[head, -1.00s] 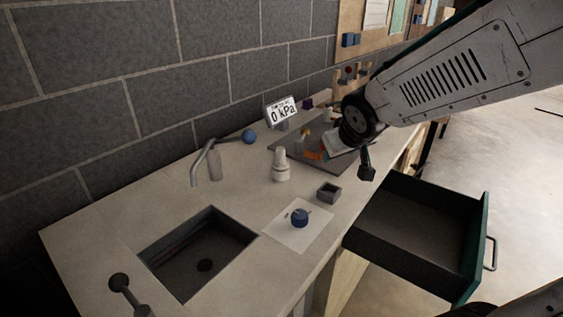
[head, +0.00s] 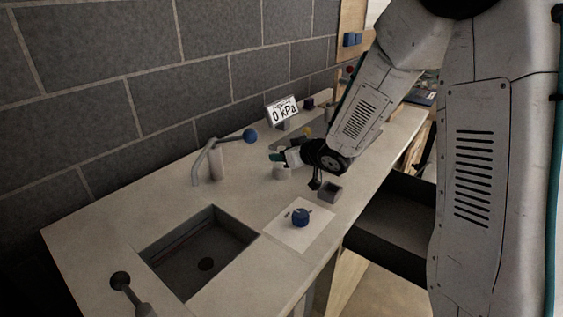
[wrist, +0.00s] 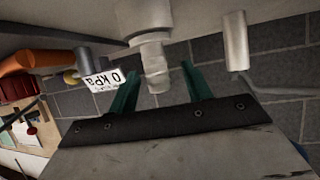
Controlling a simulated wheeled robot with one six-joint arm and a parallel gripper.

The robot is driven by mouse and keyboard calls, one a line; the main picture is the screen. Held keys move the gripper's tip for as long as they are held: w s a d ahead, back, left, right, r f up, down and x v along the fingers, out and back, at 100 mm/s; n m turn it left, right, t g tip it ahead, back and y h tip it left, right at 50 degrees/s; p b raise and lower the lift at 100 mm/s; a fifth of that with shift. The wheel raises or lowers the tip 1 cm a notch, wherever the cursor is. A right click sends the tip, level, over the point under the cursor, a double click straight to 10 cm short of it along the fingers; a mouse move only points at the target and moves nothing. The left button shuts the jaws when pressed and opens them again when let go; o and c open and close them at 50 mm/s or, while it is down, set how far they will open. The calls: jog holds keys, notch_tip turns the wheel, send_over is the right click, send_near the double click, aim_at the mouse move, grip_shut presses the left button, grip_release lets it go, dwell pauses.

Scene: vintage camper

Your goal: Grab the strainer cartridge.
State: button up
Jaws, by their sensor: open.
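A white stepped cylinder, seemingly the strainer cartridge (head: 281,174), stands upright on the counter between the tap and the small grey box. My gripper (head: 279,157) is at its upper part in the head view and hides most of it. In the wrist view the picture is turned, with the counter at the top. There the cartridge (wrist: 150,48) points its narrow end down between the two teal fingers of my gripper (wrist: 160,88). The fingers are apart, one on each side of the narrow end, with visible gaps.
The tap (head: 213,160) with a blue ball stands left of the cartridge. The pressure display (head: 283,111) is behind it. A small grey box (head: 329,191) and a blue knob (head: 300,217) on a white sheet lie in front.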

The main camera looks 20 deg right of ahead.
jog(key=x, duration=0.4)
jog(key=shift+d+f, duration=0.15)
jog(key=shift+f, duration=0.05)
jog(key=c, duration=1.1)
jog(key=shift+o, duration=0.2)
